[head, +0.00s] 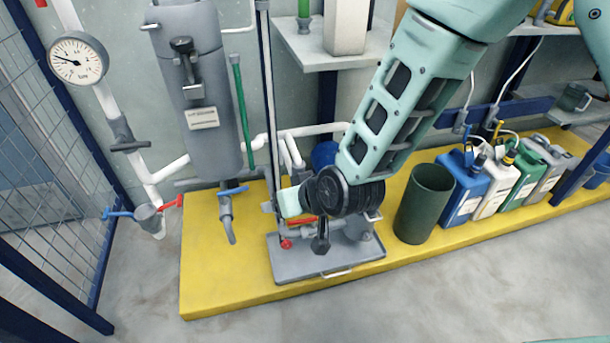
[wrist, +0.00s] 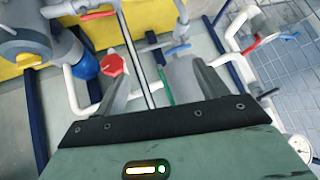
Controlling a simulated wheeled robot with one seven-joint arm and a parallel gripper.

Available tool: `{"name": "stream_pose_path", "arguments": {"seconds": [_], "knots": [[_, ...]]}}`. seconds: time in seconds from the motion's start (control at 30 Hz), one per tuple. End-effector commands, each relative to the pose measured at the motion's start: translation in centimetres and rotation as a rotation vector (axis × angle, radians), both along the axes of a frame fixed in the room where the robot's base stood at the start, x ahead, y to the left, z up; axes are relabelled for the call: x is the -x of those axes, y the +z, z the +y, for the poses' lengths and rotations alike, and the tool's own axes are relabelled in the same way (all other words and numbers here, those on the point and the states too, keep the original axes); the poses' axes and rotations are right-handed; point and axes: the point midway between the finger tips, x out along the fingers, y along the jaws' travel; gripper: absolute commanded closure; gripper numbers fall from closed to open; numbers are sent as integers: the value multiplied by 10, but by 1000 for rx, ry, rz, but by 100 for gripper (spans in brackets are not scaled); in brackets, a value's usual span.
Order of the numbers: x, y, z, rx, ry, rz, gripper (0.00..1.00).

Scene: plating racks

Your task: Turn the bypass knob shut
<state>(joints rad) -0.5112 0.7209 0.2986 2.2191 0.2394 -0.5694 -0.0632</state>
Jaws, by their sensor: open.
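A red faceted knob (wrist: 112,62) shows in the wrist view, at the tip of my gripper's left finger; I cannot tell whether they touch. No label is legible on it, so I take it as the bypass knob by its look. My gripper (wrist: 163,78) is open, with nothing seen held between its two grey fingers. The knob is off to the left side of the gap. In the head view my gripper (head: 275,206) is by the thin upright column, and its fingers are mostly hidden. I cannot make out that knob there; my arm covers the area.
A blue lever (head: 232,190) is left, under the grey tank (head: 195,100). A dark green bin (head: 424,205) stands right. The floor in front is clear.

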Motion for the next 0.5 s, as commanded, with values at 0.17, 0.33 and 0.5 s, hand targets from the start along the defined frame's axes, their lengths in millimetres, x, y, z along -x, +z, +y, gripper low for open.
{"name": "stream_pose_path", "arguments": {"seconds": [0.17,0.33,0.5], "knots": [[-34,-38,8,-66,-109,-181,27],[-46,-74,-5,-95,-202,-389,27],[-34,-100,-33,-99,-266,-602,27]]}}
